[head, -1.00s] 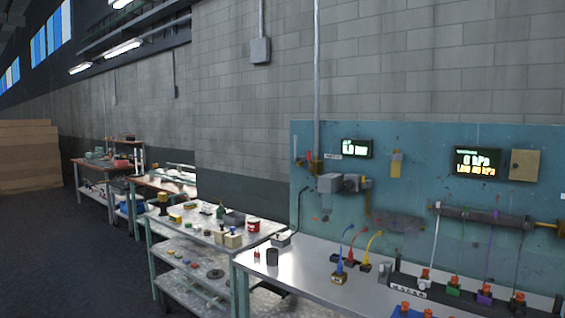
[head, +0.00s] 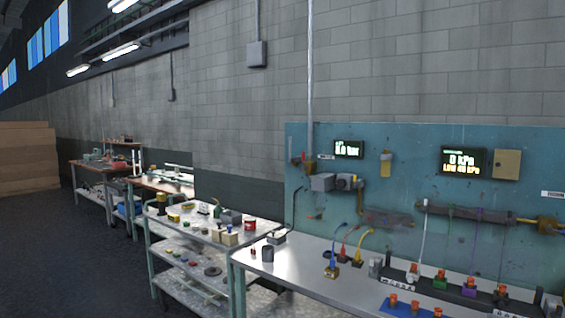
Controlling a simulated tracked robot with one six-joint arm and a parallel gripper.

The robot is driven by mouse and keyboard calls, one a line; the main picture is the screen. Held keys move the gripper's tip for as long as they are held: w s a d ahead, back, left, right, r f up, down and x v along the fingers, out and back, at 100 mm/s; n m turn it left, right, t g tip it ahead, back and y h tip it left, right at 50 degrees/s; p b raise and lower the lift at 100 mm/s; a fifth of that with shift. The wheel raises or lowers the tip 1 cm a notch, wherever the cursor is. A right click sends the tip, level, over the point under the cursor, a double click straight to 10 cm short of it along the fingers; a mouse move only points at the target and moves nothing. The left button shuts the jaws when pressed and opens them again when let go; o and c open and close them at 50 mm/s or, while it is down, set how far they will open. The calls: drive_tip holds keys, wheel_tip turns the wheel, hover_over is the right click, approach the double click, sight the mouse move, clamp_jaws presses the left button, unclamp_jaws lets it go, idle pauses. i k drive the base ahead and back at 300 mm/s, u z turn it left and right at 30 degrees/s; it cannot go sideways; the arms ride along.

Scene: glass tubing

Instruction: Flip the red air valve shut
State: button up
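A small red part (head: 296,160) sits at the left end of the teal wall panel (head: 390,140), beside the foot of a vertical pipe (head: 309,70). It may be the red air valve, but it is too small to tell its handle position. A grey box-shaped fitting (head: 322,182) is just below it to the right. The right display (head: 464,161) reads 0 kPa with a yellow low line beneath. My gripper is not in view.
A metal bench (head: 300,262) below the panel carries coloured plugs, orange-topped fittings and a dark cup (head: 267,254). A loaded shelf cart (head: 190,235) stands to its left. Dark floor (head: 70,260) is open at the left.

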sight(304, 167)
drive_tip(key=u, duration=0.25)
drive_tip(key=i, duration=1.7)
drive_tip(key=u, duration=0.55)
drive_tip(key=i, duration=1.6)
drive_tip(key=u, duration=0.1)
